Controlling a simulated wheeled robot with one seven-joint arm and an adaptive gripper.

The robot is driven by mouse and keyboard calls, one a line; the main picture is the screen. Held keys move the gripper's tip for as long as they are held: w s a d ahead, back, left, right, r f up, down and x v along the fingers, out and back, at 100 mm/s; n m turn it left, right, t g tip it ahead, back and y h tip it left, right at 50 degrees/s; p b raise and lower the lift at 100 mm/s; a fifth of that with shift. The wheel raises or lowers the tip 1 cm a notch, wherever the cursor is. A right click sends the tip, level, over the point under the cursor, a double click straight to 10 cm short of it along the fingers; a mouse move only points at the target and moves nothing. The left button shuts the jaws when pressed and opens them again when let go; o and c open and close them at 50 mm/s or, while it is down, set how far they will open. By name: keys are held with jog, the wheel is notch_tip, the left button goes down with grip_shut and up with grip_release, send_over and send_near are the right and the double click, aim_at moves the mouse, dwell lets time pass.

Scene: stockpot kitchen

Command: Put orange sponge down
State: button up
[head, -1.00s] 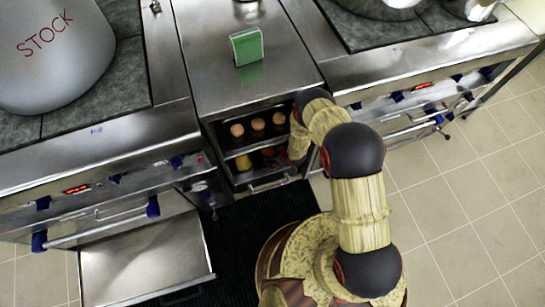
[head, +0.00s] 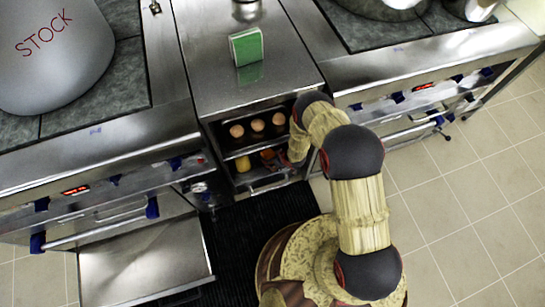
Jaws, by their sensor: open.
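My gripper (head: 281,160) is at the right side of the cabinet opening, close beside the orange block. It is small and partly hidden by my wrist and the shelf. Its jaws are open. I cannot tell whether a finger still touches the block.
Several brown eggs (head: 257,125) line the upper shelf, above a yellow item (head: 243,164) on the lower shelf. Tiled floor is free at right.

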jog(key=shift+r, duration=0.2)
jog(key=p+v, duration=0.5)
jog(key=v, duration=0.7)
